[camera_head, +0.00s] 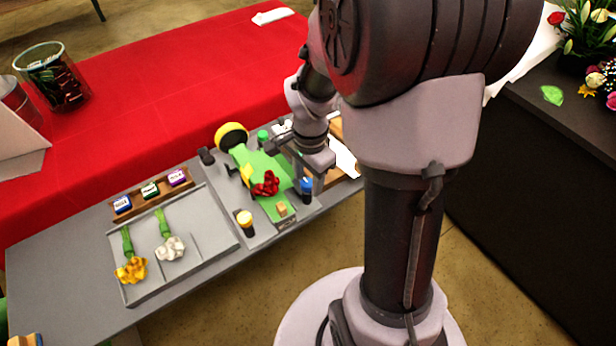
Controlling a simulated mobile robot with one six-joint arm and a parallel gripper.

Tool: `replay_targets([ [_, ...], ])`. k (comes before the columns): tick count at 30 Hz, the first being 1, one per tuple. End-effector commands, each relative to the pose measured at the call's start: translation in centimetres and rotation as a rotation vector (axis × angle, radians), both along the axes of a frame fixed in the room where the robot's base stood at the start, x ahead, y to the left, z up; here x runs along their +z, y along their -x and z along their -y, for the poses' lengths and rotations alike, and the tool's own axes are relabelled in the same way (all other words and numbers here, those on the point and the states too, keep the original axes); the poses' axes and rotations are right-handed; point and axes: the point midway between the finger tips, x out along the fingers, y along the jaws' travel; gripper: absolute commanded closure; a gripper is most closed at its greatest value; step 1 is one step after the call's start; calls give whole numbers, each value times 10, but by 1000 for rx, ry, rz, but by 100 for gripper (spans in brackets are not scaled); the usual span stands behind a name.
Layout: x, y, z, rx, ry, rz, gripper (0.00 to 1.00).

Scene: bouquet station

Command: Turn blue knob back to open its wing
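The blue knob (306,185) is a small upright cylinder with a blue top and dark body, at the right front of the bouquet station on the grey table. My gripper (304,176) points down close behind the blue knob. Part of it lies just beside the knob in the picture, and I cannot tell whether it touches. The fingertips are small and partly hidden, so their opening is unclear. A green wrap sheet (246,158) lies on the station with a red flower (266,185) on it. The wing by the blue knob is not clearly distinguishable.
Left is a grey tray (205,228) with yellow and white flowers. Behind it are several small labelled blocks (150,189). A red-covered table (150,100) lies beyond.

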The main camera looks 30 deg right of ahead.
Motion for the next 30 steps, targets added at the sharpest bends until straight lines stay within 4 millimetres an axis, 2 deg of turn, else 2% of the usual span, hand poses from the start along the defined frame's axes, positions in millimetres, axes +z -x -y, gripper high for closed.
replay_targets([
  [8, 0, 0, 0, 1, 0, -1, 50],
  [11, 8, 0, 0, 1, 0, 0, 50],
  [14, 33, 1, 0, -1, 1, 2, 50],
  [18, 83, 2, 1, 0, 1, 4, 50],
  [24, 144, 5, 1, 0, 1, 3, 50],
  [27, 162, 5, 1, 1, 1, 2, 50],
  [30, 172, 6, 1, 0, 0, 1, 50],
])
